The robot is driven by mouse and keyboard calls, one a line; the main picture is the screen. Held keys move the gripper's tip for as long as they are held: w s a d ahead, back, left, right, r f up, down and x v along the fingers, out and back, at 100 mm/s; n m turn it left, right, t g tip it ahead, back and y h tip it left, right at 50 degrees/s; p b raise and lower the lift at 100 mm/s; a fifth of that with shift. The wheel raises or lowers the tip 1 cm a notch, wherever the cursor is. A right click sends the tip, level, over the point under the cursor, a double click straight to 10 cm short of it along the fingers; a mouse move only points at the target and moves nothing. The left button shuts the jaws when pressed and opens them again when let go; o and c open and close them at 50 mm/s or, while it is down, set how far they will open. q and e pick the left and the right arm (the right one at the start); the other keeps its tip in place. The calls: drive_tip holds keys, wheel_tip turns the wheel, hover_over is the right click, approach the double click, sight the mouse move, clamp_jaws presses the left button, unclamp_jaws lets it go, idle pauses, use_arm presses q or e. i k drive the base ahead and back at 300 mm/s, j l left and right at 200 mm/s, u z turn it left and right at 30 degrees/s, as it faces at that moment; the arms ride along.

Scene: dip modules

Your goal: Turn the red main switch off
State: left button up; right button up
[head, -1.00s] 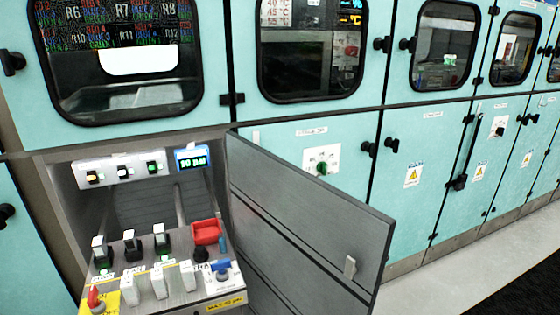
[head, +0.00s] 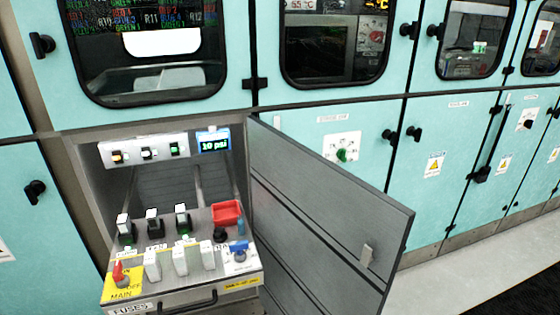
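The red main switch (head: 119,273) is a small red handle on a yellow plate (head: 122,287) marked MAIN and OFF. It sits at the front left corner of the pulled-out control panel (head: 190,278) in the open cabinet. The handle looks roughly upright; its exact setting is too small to tell. Neither of my grippers is in view.
The grey cabinet door (head: 325,215) stands open to the right of the panel. Black, white and red switches, including a red block (head: 227,213), crowd the panel. A display (head: 213,142) reads 10 psi. Floor (head: 460,270) at the right is clear.

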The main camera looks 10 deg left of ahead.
sight(117, 275)
drive_tip(key=u, duration=1.15)
